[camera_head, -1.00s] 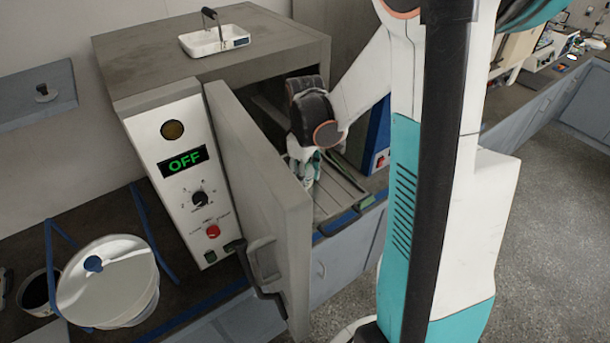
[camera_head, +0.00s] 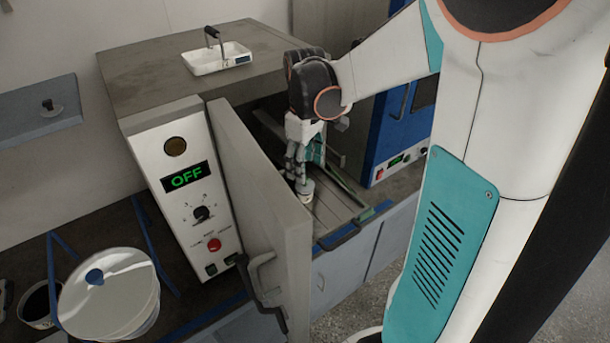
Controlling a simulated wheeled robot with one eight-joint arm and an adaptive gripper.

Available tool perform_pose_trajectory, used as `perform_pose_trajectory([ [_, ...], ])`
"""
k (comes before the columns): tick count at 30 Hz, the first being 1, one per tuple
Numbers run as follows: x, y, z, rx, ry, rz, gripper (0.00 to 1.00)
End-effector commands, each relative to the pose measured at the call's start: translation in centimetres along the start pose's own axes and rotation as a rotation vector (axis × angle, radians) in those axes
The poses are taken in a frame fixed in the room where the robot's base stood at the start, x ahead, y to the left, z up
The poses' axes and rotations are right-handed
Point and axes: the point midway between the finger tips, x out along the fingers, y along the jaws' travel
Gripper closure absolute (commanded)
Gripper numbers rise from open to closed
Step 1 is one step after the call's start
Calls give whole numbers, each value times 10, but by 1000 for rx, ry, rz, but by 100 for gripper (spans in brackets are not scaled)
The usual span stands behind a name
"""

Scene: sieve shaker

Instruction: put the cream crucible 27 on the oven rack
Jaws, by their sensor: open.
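The grey oven stands with its door (camera_head: 262,220) swung open. The oven rack (camera_head: 335,207) shows right of the door, reaching out of the oven. A small cream cup, seemingly the crucible (camera_head: 307,193), stands on or just above the rack; I cannot read its number or see contact clearly. My gripper (camera_head: 300,180) points down, its fingers open right at the cup's top, partly covering it. The door hides part of the rack, and my wrist hides much of the oven's inside.
The oven panel reads OFF (camera_head: 187,177). A white tray (camera_head: 217,60) with a dark handle sits on the oven top. A blue device (camera_head: 385,130) stands close behind the rack on the right. A round lidded pan (camera_head: 110,300) is at lower left.

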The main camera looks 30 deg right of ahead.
Motion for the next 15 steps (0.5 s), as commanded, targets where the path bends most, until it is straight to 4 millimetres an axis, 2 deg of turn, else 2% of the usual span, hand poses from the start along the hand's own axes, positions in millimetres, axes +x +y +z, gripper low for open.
perform_pose_trajectory([
  [1, -8, 0, 0, 0, 0, 0, 41],
  [6, -22, 0, 0, 0, 0, 0, 41],
  [15, -25, 0, 0, 0, 0, 0, 41],
])
